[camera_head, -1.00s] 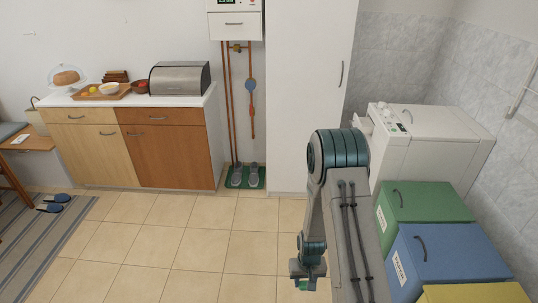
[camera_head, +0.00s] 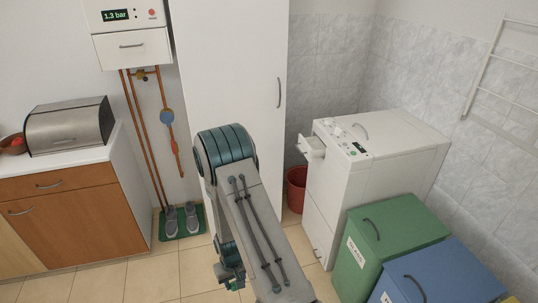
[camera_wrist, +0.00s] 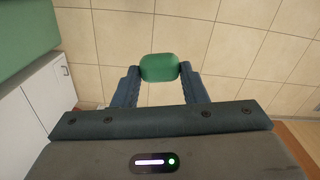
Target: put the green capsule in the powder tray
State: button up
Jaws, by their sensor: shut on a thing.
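The green capsule (camera_wrist: 159,67) is a rounded block between my two fingertips in the wrist view. My gripper (camera_wrist: 158,72) is shut on it and holds it above the tiled floor. In the head view my gripper (camera_head: 231,280) hangs low at the bottom, left of the white washing machine (camera_head: 345,185), and the capsule is mostly hidden. The powder tray (camera_head: 312,147) is a small white drawer pulled out at the machine's upper left front. My gripper is well below and left of the tray, apart from it. The tray's inside is hard to make out.
A green box (camera_head: 388,240) and a blue box (camera_head: 440,275) stand in front of the machine at the right. A red bin (camera_head: 297,188) stands between the machine and a tall white cabinet (camera_head: 230,75). Slippers (camera_head: 181,220) lie on a green mat. Floor tiles at lower left are clear.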

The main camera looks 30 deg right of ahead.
aim_at(310, 147)
jog(key=z, duration=0.4)
jog(key=i, duration=1.3)
jog(key=z, duration=0.6)
